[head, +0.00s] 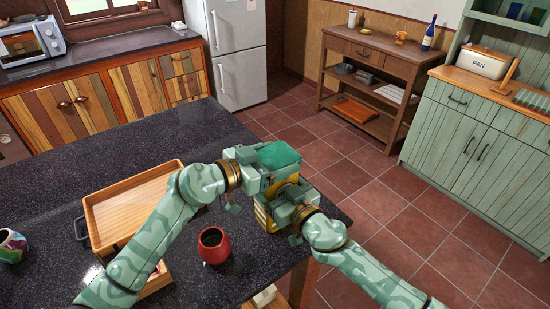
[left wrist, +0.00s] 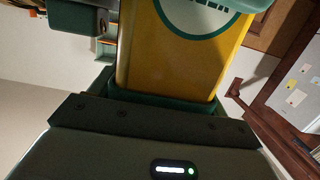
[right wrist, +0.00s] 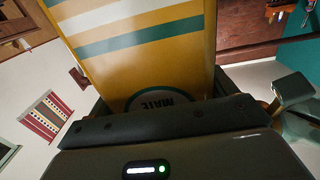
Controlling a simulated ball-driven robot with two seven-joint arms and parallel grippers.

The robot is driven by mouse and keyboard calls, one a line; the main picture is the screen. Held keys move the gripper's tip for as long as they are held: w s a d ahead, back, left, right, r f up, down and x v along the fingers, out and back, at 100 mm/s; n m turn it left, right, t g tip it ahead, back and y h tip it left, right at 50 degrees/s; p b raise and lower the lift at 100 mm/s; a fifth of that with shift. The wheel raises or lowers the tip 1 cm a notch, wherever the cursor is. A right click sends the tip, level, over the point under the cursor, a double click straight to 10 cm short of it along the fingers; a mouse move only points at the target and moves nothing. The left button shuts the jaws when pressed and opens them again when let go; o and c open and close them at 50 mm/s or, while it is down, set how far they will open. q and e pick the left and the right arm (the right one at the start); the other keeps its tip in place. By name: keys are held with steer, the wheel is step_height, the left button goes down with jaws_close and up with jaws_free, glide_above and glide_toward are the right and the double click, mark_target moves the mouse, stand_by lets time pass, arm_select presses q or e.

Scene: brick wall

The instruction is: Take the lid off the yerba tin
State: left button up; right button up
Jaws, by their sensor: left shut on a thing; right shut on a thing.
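The yerba tin (head: 263,217) is yellow with pale and green bands and looks upright near the right edge of the dark counter; whether its base touches the counter is hidden. Its green lid (head: 279,155) is on top. My left gripper (head: 256,174) is shut on the lid. In the left wrist view the lid's green rim (left wrist: 165,98) meets the yellow tin wall (left wrist: 170,62) with no clear gap. My right gripper (head: 298,212) is shut on the tin body, lower down. The right wrist view shows the striped tin wall (right wrist: 140,50) and a MATE label close to the palm.
A red mug (head: 214,247) with dark contents stands left of the tin. A wooden tray (head: 130,203) lies partly behind my left arm. A colourful cup (head: 12,246) is at the far left. The dark counter (head: 120,155) is clear behind the tray.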

mark_target(275, 155)
arm_select(q)
steer(key=shift+r, duration=0.2)
steer(key=shift+r, duration=0.95)
steer(key=shift+r, duration=2)
arm_select(e)
steer(key=o, duration=1.3)
steer(key=shift+c, duration=0.2)
